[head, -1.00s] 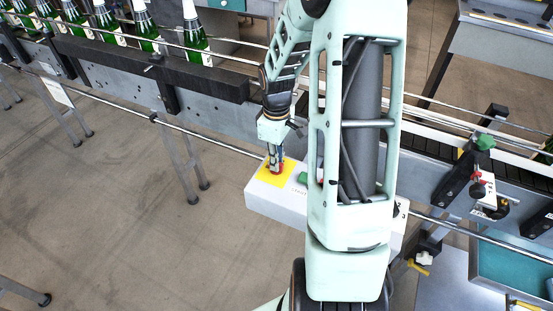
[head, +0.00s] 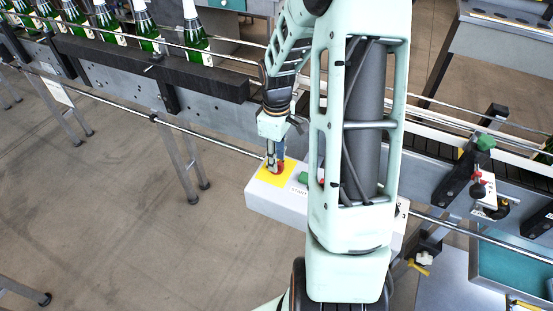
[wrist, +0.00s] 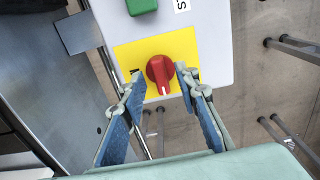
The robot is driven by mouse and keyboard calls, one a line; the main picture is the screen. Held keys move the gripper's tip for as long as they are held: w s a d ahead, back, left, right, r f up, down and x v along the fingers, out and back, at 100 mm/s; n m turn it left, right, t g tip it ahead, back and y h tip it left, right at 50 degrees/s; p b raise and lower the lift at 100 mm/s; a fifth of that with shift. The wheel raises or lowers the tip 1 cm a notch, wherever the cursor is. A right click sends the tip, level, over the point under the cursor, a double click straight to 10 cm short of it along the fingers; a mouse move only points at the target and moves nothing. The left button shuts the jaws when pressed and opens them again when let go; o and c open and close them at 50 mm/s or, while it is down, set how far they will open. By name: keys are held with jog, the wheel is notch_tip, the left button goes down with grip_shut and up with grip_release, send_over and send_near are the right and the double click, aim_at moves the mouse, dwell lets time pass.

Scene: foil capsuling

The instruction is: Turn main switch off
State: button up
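The main switch is a red rotary knob (wrist: 159,72) on a yellow plate (wrist: 124,53), with a white pointer line toward the bottom of the wrist view. My gripper (wrist: 160,75) is open, with one finger on each side of the knob. The right fingertip is very close to the knob; a gap shows at the left one. I cannot tell whether either touches. My gripper (head: 275,158) is pointed down over the box.
A green button (wrist: 141,6) sits beside the yellow plate on the box. A conveyor (head: 225,115) with rails runs behind the box, carrying green bottles (head: 195,40) at upper left. Open floor lies left of the box.

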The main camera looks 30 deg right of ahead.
notch_tip(320, 180, up, 11)
dwell(0.3)
dwell(0.4)
